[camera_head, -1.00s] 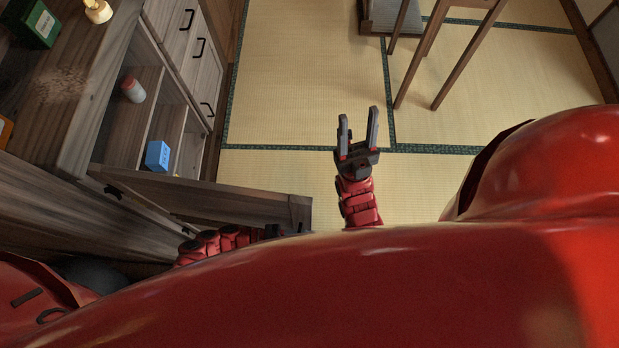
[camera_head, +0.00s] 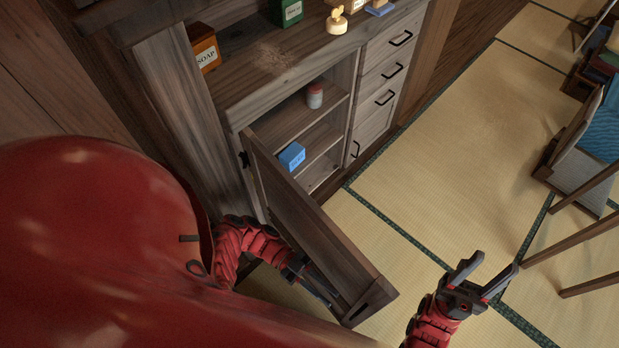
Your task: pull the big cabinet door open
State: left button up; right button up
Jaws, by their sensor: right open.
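The big wooden cabinet door (camera_head: 310,222) stands wide open, swung out from its hinge on the left side of the cabinet opening. Its free end, with a dark slot-like handle part (camera_head: 370,302), points toward the lower right. My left gripper (camera_head: 318,287) is low beside the door's outer face, close to the free end. Its fingers are partly hidden, and I cannot tell whether they touch the door. My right gripper (camera_head: 492,278) is open and empty over the tatami, to the right of the door's free end.
A soap box (camera_head: 204,48), a green box (camera_head: 287,12) and a yellow bottle (camera_head: 337,20) stand on top. Drawers (camera_head: 392,55) are at right. Wooden furniture legs (camera_head: 580,236) stand at far right.

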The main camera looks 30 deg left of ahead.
pick_arm(q)
jog(key=b+v, duration=0.5)
jog(key=b, duration=0.1)
jog(key=shift+a+b, duration=0.3)
dwell(0.4)
